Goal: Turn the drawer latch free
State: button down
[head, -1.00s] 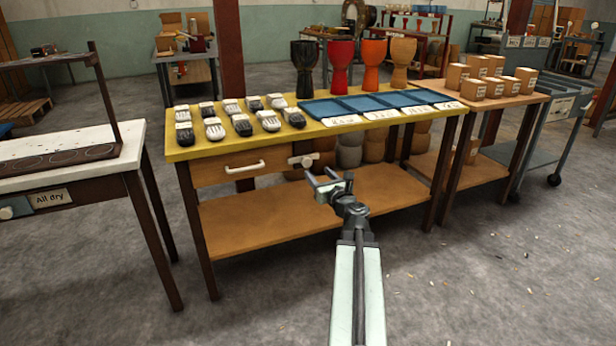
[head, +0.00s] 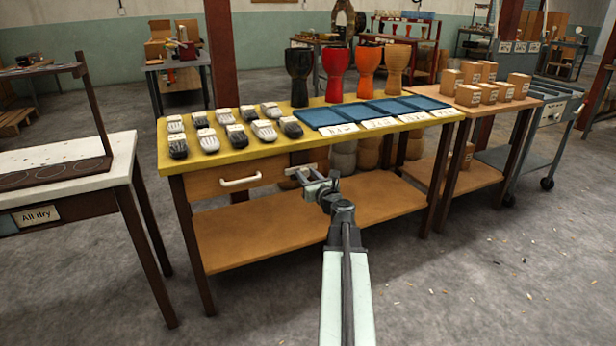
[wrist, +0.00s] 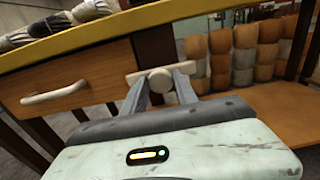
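The drawer (head: 215,184) is a wooden front with a white bar handle (head: 241,181) under the yellow tabletop, and looks shut. The latch, a cream bar with a round knob, is at the drawer's right end in the wrist view (wrist: 160,80). Its bar lies roughly level, reaching left over the drawer's edge. In the head view the latch (head: 300,168) is partly hidden by my gripper (head: 308,179). My gripper's fingers (wrist: 160,88) are apart, one on each side of the knob; I cannot tell whether they touch it.
A lower wooden shelf (head: 290,218) lies below the drawer. A white-topped table (head: 75,170) stands left, and a table with boxes (head: 490,105) right.

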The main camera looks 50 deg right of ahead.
dwell(0.3)
jog(key=shift+n, duration=0.3)
jog(key=n, duration=0.3)
jog(key=shift+a+n, duration=0.15)
jog(key=shift+n, duration=0.25)
jog(key=n, duration=0.4)
jog(key=shift+n, duration=0.3)
jog(key=n, duration=0.4)
jog(key=shift+a+f, duration=0.1)
jog(key=shift+a, duration=0.05)
jog(key=shift+f+n, duration=0.1)
jog(key=shift+n, duration=2.4)
